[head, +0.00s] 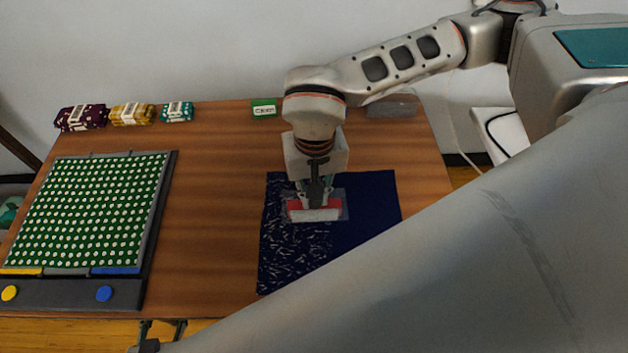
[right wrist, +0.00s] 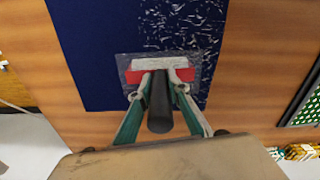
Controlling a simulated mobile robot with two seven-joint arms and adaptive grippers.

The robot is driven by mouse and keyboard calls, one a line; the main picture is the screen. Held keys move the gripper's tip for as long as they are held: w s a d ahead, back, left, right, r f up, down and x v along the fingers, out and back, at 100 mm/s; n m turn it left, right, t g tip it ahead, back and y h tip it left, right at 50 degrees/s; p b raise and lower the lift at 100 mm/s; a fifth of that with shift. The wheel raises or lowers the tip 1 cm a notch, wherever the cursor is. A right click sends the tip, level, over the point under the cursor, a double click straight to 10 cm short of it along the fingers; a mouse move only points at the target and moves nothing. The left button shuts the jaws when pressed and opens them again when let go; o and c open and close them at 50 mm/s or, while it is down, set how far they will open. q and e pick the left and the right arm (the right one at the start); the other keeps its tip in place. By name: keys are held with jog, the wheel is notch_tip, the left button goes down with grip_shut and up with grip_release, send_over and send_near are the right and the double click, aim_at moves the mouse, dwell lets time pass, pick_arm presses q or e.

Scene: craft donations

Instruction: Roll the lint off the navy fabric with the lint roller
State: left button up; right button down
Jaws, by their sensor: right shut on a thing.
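The navy fabric (head: 368,220) lies flat on the wooden table. Pale lint flecks (head: 290,255) cover its left part in the head view; its right part looks clean. My right gripper (head: 316,196) points down over the fabric and is shut on the dark handle (right wrist: 160,108) of the lint roller. The roller's white cylinder (head: 314,215) with red parts lies at or just above the fabric, beside the lint; exact contact cannot be told. It also shows in the right wrist view (right wrist: 160,63). A translucent patch (head: 342,205) surrounds the roller. My left gripper is not visible.
A dark-framed board (head: 120,290) with green white-dotted fabric (head: 90,210) fills the table's left. Purple (head: 80,118), yellow (head: 133,114) and teal (head: 177,111) bundles, a green labelled one (head: 263,109) and a grey block (head: 392,108) line the back edge. Bare wood separates board and navy fabric.

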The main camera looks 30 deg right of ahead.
jog(key=s, duration=0.1)
jog(key=s+a, duration=0.1)
jog(key=s, duration=0.2)
jog(key=shift+a, duration=0.4)
jog(key=s+a, duration=0.1)
jog(key=s, duration=0.1)
jog(key=s+a, duration=0.1)
jog(key=s, duration=0.1)
jog(key=s+a+b, duration=0.1)
jog(key=s, duration=0.1)
jog(key=shift+s+a+f, duration=0.1)
jog(key=shift+s+a, duration=0.05)
jog(key=shift+s, duration=0.15)
jog(key=shift+s+a, duration=0.2)
jog(key=shift+s, duration=0.25)
jog(key=shift+s+a+r+p, duration=0.1)
jog(key=shift+s+a+p, duration=0.25)
jog(key=shift+s, duration=0.25)
jog(key=shift+s+a+r+p, duration=0.1)
jog(key=shift+s+a+p, duration=0.1)
jog(key=shift+s+p, duration=0.3)
jog(key=shift+s+a+p, duration=0.3)
jog(key=shift+s, duration=0.4)
jog(key=shift+s+a+f, duration=0.15)
jog(key=shift+s+a, duration=0.1)
jog(key=shift+s, duration=0.2)
